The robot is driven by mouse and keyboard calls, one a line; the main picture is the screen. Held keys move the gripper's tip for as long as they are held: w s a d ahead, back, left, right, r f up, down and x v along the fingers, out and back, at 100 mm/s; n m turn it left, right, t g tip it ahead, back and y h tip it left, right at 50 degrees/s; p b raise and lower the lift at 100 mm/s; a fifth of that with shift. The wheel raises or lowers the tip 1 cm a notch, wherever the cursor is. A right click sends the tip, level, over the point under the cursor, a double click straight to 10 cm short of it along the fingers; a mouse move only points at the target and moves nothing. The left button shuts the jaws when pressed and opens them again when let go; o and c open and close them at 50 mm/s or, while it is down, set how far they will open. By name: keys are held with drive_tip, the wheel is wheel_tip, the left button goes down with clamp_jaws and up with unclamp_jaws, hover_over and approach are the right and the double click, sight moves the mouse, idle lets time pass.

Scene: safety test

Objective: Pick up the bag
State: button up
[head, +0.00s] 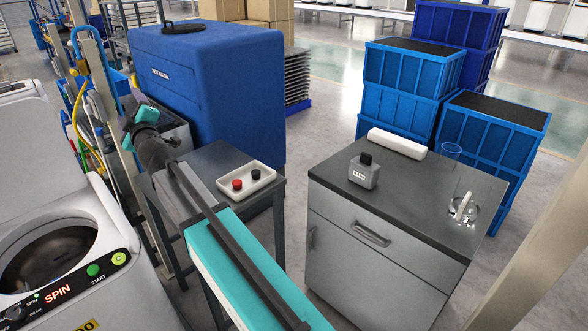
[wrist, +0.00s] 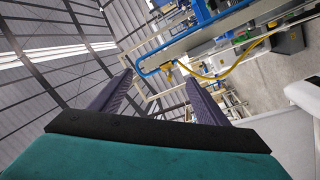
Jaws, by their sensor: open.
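I see nothing that I can clearly identify as a bag. A white, rounded, oblong object (head: 397,143) lies at the back of the grey cabinet top (head: 405,195); I cannot tell what it is. My arm reaches toward the upper left in the head view, across the small grey table. In the wrist view, my gripper (wrist: 158,80) shows two dark fingers spread apart with nothing between them. It points toward the roof beams and a blue-and-yellow hose area, away from the cabinet top.
A white tray (head: 264,182) with red and black knobs is on the small table. A large blue case (head: 230,95), blue crates (head: 400,85) and white machine (head: 95,280) stand around.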

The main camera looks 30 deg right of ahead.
drive_tip(key=s+d+m+t+h+b, duration=0.2)
drive_tip(key=d+t+h, duration=0.1)
drive_tip(key=d, duration=2.9)
drive_tip(key=s+d+r+m+t+h+b, duration=0.1)
drive_tip(key=s+d, duration=0.3)
drive_tip(key=d, duration=0.4)
drive_tip(key=s+d+r+t+h, duration=0.1)
drive_tip(key=s+d, duration=0.3)
drive_tip(key=d, duration=0.4)
drive_tip(key=n+g+y+b, duration=0.3)
drive_tip(key=n+y+b, duration=0.4)
drive_tip(key=n, duration=1.5)
hover_over(378, 171)
drive_tip(key=w+a, duration=0.3)
drive_tip(key=w, duration=0.4)
wheel_tip(378, 171, down, 17)
drive_tip(key=s+d+f+n+g, duration=0.1)
drive_tip(key=f+n, duration=0.1)
drive_tip(key=f, duration=0.2)
drive_tip(key=s+f+n+g+b, duration=0.1)
drive_tip(key=s+f+n, duration=0.1)
drive_tip(key=f+n, duration=0.1)
drive_tip(key=s+d+f+n+g+b, duration=0.1)
drive_tip(key=s+f+n+g, duration=0.1)
drive_tip(key=f, duration=0.3)
drive_tip(key=shift+d+f+n, duration=0.15)
drive_tip(key=shift+d+n, duration=0.15)
drive_tip(key=shift+n, duration=0.4)
